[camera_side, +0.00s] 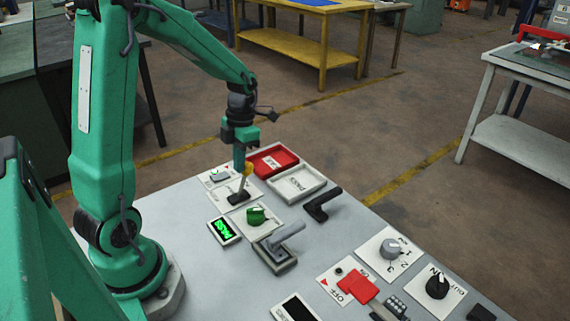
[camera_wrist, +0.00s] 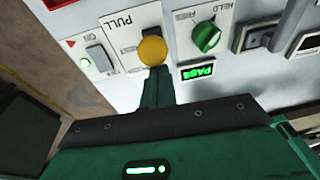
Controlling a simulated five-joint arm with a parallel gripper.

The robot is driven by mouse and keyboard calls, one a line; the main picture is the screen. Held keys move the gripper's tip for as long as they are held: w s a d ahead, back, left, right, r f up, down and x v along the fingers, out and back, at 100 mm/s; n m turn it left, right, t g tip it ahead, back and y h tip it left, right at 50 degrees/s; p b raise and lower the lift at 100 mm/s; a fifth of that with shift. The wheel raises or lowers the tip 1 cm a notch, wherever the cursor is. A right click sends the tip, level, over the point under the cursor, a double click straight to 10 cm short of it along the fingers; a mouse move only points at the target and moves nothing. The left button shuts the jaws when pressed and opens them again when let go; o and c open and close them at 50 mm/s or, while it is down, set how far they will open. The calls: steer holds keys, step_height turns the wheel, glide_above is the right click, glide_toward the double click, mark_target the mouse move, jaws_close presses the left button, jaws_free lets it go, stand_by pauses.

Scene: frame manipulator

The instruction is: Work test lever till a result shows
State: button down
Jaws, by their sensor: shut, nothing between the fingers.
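The test lever has a yellow ball knob (camera_side: 247,168) and a dark stem on a white plate (camera_side: 222,180). In the wrist view the yellow knob (camera_wrist: 152,50) sits beside the word PULL. My gripper (camera_side: 239,168) is shut and empty, pointing down right beside the knob. Its green fingers (camera_wrist: 160,74) meet or nearly meet the knob's near edge in the wrist view; I cannot tell if they touch. The small display (camera_side: 224,231) is lit and reads PASS in green. It also shows lit in the wrist view (camera_wrist: 197,72).
A red tray (camera_side: 272,160) and a white tray marked PASS (camera_side: 297,182) lie behind the lever. A green knob (camera_side: 257,215), a grey lever (camera_side: 283,236) and a black handle (camera_side: 322,205) stand nearby. More switches and dials fill the right front. Bare tabletop lies between them.

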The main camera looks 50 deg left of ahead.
steer(key=shift+s, duration=0.25)
step_height(320, 180, up, 11)
steer(key=s, duration=0.1)
steer(key=shift+s+r, duration=0.2)
steer(key=shift+s, duration=0.15)
stand_by(0.6)
steer(key=shift+d, duration=0.1)
